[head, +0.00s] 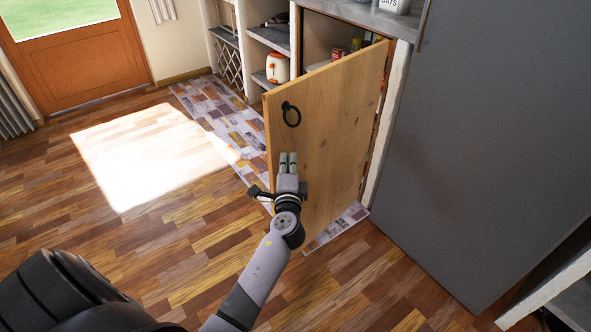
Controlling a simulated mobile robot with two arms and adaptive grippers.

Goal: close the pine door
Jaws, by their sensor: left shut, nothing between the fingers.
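The pine door (335,130) stands ajar on its cabinet, hinged at its right edge, and swings out over the floor. A dark ring handle (291,114) is on its face near the upper left edge. My left gripper (288,158) is in front of the door's face, below the ring handle. Its fingers are shut with nothing between them. I cannot tell whether the fingertips touch the door. My right gripper is not in view.
Open shelves (270,42) left of the door hold a white and orange jar (277,68). Cans (339,53) stand inside the cabinet behind the door. A tall grey panel (480,150) is close on the right. A patchwork rug (215,115) lies before the cabinet. The wooden floor on the left is clear.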

